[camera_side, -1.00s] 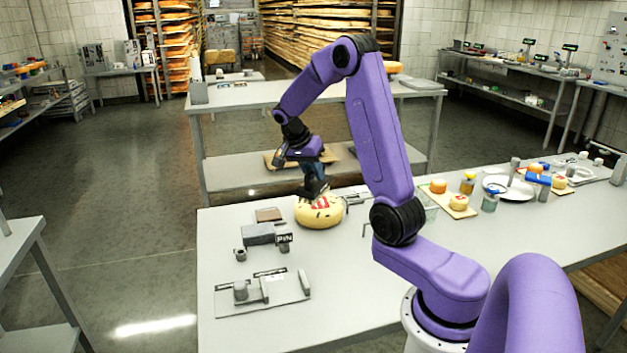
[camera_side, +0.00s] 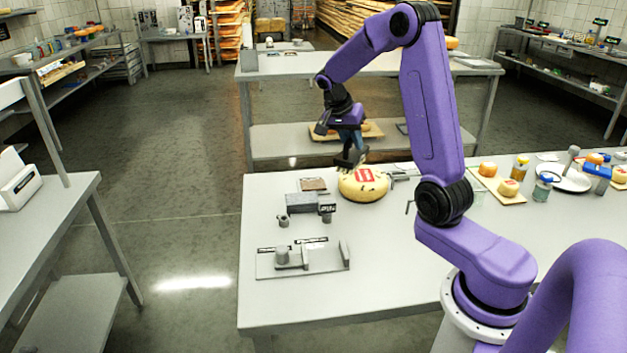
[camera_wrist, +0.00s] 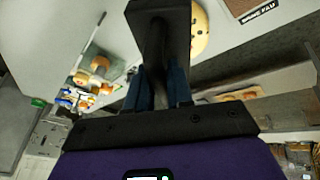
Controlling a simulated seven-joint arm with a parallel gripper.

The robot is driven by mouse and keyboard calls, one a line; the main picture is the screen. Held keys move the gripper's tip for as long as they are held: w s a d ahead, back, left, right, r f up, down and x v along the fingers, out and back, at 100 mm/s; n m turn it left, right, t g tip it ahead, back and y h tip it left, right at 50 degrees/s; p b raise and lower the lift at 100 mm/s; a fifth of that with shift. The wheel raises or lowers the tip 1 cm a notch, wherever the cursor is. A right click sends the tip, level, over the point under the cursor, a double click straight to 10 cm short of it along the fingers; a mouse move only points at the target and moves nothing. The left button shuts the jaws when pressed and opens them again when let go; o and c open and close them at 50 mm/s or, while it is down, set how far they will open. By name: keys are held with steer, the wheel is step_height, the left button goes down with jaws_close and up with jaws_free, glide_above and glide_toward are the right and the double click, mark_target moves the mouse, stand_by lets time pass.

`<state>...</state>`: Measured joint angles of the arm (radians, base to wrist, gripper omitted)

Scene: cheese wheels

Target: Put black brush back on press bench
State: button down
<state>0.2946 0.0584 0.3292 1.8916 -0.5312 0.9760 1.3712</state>
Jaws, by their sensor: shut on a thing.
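My gripper (camera_side: 350,138) is shut on a black brush (camera_side: 350,158) and holds it just above and left of a yellow cheese wheel (camera_side: 375,188) with a red label. In the wrist view the black brush (camera_wrist: 160,40) fills the space between the blue fingers, seen from close up. The cheese sits on the grey work table (camera_side: 380,280). Whether the brush touches the cheese is hard to tell. No bench is clearly marked as the press bench.
A grey block (camera_side: 302,203), a brown plaque (camera_side: 313,184) and a grey plate with fittings (camera_side: 320,262) lie left of the cheese. Boards with small cheeses (camera_side: 508,187) and a white plate (camera_side: 570,183) are at right. Another bench (camera_side: 60,225) stands at left.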

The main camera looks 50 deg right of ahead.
steer(key=w+a+n+t, duration=0.3)
steer(key=w+a+n, duration=0.45)
steer(key=a, duration=0.55)
steer(key=shift+w+d+f, duration=0.45)
steer(key=shift+w+f, duration=1.75)
steer(key=shift+w, duration=0.15)
steer(key=shift+w+d+f, duration=0.5)
steer(key=shift+w+f, duration=1.7)
steer(key=shift+w, duration=0.1)
steer(key=shift+w+d+f, duration=0.45)
steer(key=shift+w+f, duration=1.75)
steer(key=shift+w, duration=0.15)
steer(key=shift+f, duration=0.15)
steer(key=c, duration=1)
jaws_free()
